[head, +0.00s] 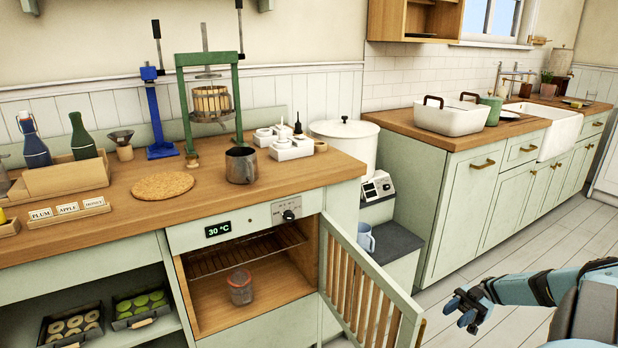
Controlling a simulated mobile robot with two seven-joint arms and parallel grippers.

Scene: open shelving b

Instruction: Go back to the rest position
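My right gripper (467,308) is at the lower right, above the floor, to the right of the open slatted door. It looks empty, and nothing shows between or near its fingers. The angle and size do not let me tell whether its fingers are apart. My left gripper is not in the head view.
The slatted cabinet door (366,290) stands open towards me. Inside the cabinet a jar (240,287) stands below a wire rack (245,251). The wooden counter (125,215) holds a cork mat (162,185) and a metal pot (241,165). The floor (540,240) at right is clear.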

